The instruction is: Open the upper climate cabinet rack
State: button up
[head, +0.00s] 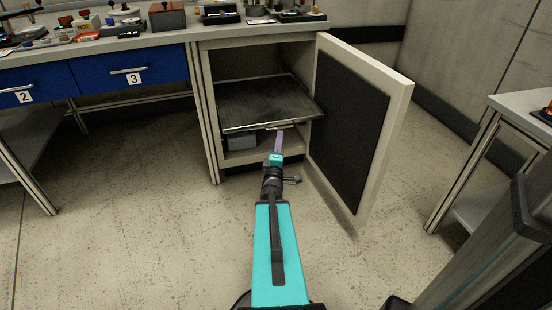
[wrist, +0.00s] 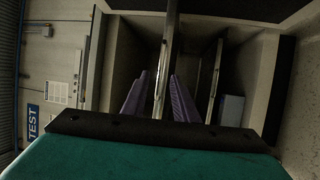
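The upper rack (head: 262,103) is a dark flat tray with a bright metal front edge and a small handle (head: 285,126) on it. Its front right corner overlaps the open door, so it seems to stick out somewhat. My gripper (head: 279,137) has purple fingers and is at the handle, just below the rack's front edge. In the wrist view, my gripper (wrist: 160,82) has one finger on each side of the rack's metal front bar (wrist: 159,92). The fingers look apart, with a gap beside the bar. Contact cannot be made out.
The cabinet door (head: 352,125) stands wide open on the right. A grey box (head: 240,141) sits lower in the cabinet and also shows in the wrist view (wrist: 232,108). Blue drawers (head: 130,76) are on the left. The floor in front is clear.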

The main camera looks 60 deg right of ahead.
jog(key=p+v, duration=0.9)
jog(key=p, duration=0.2)
jog(key=shift+a, duration=0.2)
dwell(0.4)
dwell(0.5)
